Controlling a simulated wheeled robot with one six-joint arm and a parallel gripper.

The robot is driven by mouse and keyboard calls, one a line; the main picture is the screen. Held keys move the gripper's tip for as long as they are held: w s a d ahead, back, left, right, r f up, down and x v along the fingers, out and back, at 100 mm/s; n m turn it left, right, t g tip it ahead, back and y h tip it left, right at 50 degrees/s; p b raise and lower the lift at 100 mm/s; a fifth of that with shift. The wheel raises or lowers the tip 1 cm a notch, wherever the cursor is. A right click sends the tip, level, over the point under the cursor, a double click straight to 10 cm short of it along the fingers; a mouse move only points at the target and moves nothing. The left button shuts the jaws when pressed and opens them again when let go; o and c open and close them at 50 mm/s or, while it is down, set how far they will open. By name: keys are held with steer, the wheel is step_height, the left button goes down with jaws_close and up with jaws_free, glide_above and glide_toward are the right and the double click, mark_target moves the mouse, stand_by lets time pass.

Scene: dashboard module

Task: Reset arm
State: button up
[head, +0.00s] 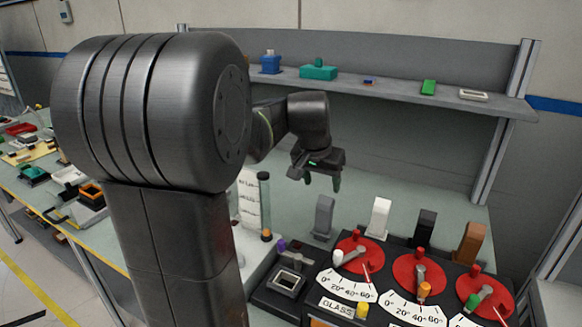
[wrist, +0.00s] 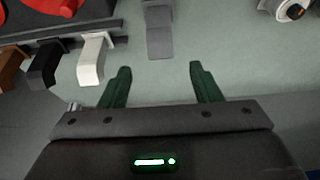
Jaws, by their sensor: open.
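My gripper (head: 318,177) hangs above the back part of the bench in the head view, behind the row of upright levers. In the wrist view my gripper (wrist: 159,82) shows two dark green fingers spread apart with nothing between them. The grey lever (head: 323,217) stands closest to it in the head view. The grey lever also shows beyond the fingers in the wrist view (wrist: 159,42). The white lever (head: 379,217), black lever (head: 425,229) and brown lever (head: 470,243) stand in a row to the right. My gripper appears apart from all of them.
Red dials (head: 360,254) with small knobs sit on the panel in front of the levers. A dark cylinder (head: 264,200) stands left of my gripper. A shelf (head: 420,98) with a blue block (head: 270,64) and a teal block (head: 318,72) runs behind. The bench between levers and shelf looks clear.

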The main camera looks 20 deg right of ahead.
mark_target(326, 198)
steer(key=x, duration=1.1)
steer(key=shift+f, duration=0.4)
steer(key=shift+w+d+r, duration=0.15)
steer(key=shift+w, duration=0.05)
steer(key=shift+r, duration=1.4)
steer(key=shift+s, duration=0.1)
